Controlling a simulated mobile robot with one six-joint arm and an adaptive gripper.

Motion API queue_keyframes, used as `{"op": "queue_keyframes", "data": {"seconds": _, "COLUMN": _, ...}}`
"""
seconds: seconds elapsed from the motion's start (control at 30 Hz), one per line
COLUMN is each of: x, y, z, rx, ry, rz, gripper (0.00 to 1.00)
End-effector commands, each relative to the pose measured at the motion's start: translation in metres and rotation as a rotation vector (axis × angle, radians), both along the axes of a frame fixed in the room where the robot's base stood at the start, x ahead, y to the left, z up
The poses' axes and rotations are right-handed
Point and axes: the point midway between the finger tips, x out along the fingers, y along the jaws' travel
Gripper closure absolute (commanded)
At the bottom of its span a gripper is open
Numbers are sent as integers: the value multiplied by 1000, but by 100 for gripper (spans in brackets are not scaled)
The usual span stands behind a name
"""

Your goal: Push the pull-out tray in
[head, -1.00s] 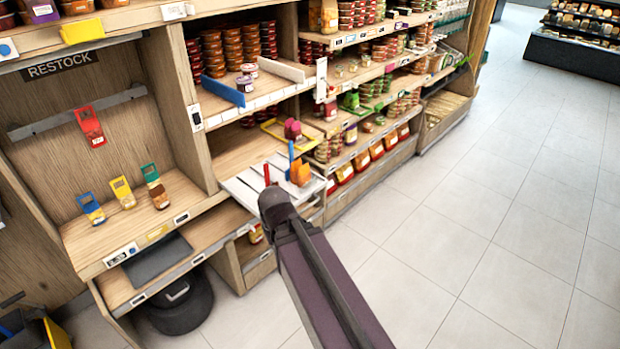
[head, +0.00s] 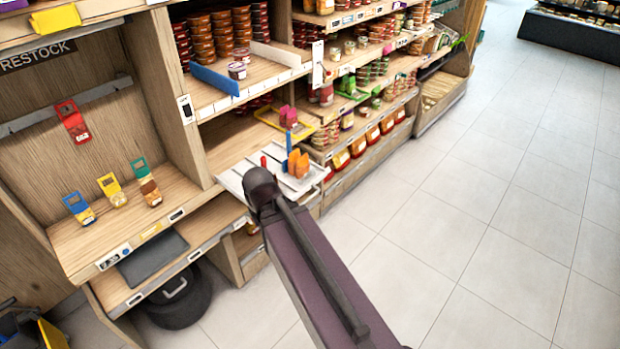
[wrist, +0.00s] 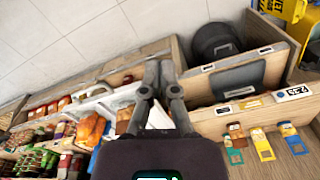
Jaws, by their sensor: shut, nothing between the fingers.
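The white slatted pull-out tray (head: 305,187) juts out from the middle shelf bay in the head view, with orange, blue and red items standing on it. In the wrist view its white edge and frame (wrist: 98,92) show to the left of my fingers, with an orange item on it. My gripper (wrist: 158,68) is shut and empty, its fingertips together beside the tray's front. I cannot tell whether they touch it. In the head view my own arm hides the fingers and part of the tray's near side.
A restock bay (head: 120,225) with hanging tags stands at the left. A black bin (head: 178,300) sits under its low shelf. Shelves of jars and tubs (head: 365,130) run to the right of the tray. The tiled floor (head: 480,230) at the right is clear.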

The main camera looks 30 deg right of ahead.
Motion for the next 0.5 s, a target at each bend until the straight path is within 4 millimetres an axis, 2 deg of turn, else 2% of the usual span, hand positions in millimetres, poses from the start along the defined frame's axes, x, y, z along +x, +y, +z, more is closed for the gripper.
{"op": "queue_keyframes", "data": {"seconds": 0.27, "x": 8, "y": -5, "z": -5, "rx": 18, "ry": -11, "rz": -68, "gripper": 100}}
{"op": "queue_keyframes", "data": {"seconds": 0.37, "x": 16, "y": -18, "z": -11, "rx": 41, "ry": -24, "rz": -150, "gripper": 100}}
{"op": "queue_keyframes", "data": {"seconds": 0.5, "x": 35, "y": -33, "z": -21, "rx": 96, "ry": -48, "rz": -348, "gripper": 100}}
